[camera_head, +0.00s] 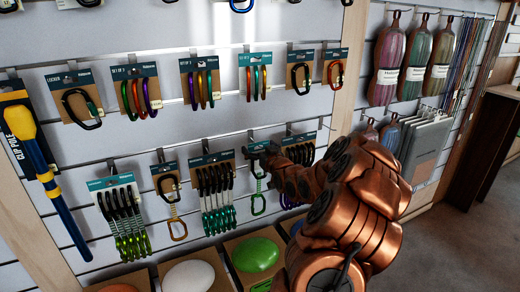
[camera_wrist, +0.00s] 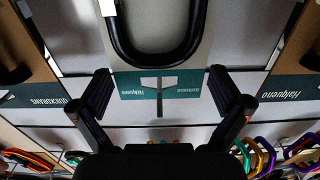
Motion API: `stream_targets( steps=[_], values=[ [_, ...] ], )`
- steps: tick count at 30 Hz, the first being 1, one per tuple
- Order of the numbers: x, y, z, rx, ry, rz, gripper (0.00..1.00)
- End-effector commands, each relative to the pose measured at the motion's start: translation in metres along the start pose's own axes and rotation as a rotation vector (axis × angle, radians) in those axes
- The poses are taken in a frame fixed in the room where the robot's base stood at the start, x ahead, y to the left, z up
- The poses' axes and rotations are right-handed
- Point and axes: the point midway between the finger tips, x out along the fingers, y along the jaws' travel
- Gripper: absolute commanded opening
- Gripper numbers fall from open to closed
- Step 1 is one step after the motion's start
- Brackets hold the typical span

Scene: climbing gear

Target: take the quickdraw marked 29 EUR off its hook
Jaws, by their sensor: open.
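A single quickdraw with a green sling (camera_head: 259,186) hangs on a card in the lower row, just left of my gripper (camera_head: 268,160) in the head view. Another single quickdraw with a tan sling (camera_head: 173,211) hangs further left. No price, including 29 EUR, is readable. In the wrist view, my open gripper (camera_wrist: 160,88) has one finger on each side of a teal card header (camera_wrist: 180,92) with a hook end in front of it. A black carabiner (camera_wrist: 155,60) appears beyond the fingers, at the top. Nothing is held. My arm hides part of the lower row.
Multi-quickdraw packs flank the single ones, at left (camera_head: 122,215) and middle (camera_head: 214,190). Carabiner cards (camera_head: 200,85) hang in the row above. Bins with a green item (camera_head: 255,254) and a white item (camera_head: 188,277) lie below. Open floor is at right.

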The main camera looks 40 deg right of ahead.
Motion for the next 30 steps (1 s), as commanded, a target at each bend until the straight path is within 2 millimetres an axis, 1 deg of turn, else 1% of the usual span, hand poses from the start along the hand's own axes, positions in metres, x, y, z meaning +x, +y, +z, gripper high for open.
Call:
stream_targets(
  steps=[6, 21, 30],
  values=[
    [0.0000, 0.0003, 0.0000, 0.000, 0.000, 0.001, 0.99],
    [-0.0001, 0.0006, 0.0001, 0.000, 0.000, 0.001, 0.47],
    [-0.0001, 0.0007, -0.0039, -0.001, 0.002, 0.001, 0.47]
  ],
)
